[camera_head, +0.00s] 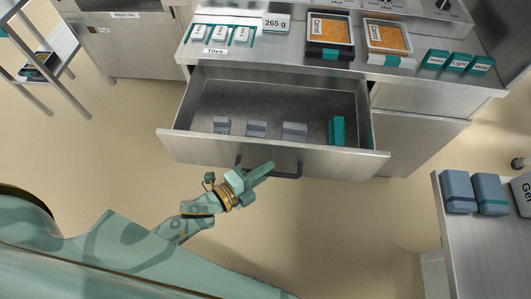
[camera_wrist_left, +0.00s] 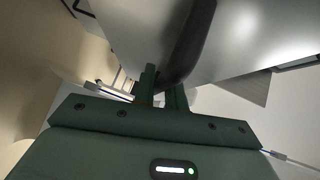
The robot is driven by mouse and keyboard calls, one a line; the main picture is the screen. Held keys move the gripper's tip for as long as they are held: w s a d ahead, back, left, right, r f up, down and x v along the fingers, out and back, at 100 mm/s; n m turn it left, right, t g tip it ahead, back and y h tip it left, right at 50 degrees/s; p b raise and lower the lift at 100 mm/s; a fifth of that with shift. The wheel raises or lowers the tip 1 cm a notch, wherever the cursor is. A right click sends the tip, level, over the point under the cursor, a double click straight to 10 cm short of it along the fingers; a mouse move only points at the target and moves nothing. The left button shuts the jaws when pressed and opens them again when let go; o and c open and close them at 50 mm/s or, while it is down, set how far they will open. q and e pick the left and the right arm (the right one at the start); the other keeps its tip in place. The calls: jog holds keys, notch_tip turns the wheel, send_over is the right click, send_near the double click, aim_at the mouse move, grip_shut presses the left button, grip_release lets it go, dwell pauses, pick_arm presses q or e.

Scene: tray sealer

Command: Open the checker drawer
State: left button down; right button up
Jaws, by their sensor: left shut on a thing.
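The checker drawer (camera_head: 310,156) is pulled out from the steel counter, and its inside shows in the head view. It holds several grey-blue blocks (camera_head: 256,129) in a row and a teal block (camera_head: 337,131) at the right. A dark bar handle (camera_head: 288,175) runs along its front. My left gripper (camera_head: 262,170) is at the handle's left part, shut on it. In the left wrist view the dark handle (camera_wrist_left: 188,45) passes between the two green fingers (camera_wrist_left: 164,90). My right gripper is not in view.
The counter top (camera_head: 225,62) above carries white tiles, a 265 g display (camera_head: 277,23), two orange-filled trays (camera_head: 330,33) and teal blocks (camera_head: 460,60). A side table (camera_head: 450,235) with blue-grey packs stands at the right. The floor before the drawer is clear apart from my arm.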

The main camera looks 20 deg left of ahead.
pick_arm(q)
jog(key=shift+s+d, duration=0.2)
jog(key=shift+s, duration=0.5)
jog(key=c, duration=1.5)
grip_release()
jog(key=shift+o, duration=0.2)
jog(key=p+v, duration=0.3)
jog(key=v, duration=1.3)
jog(key=shift+s+p, duration=0.2)
jog(key=shift+p, duration=0.2)
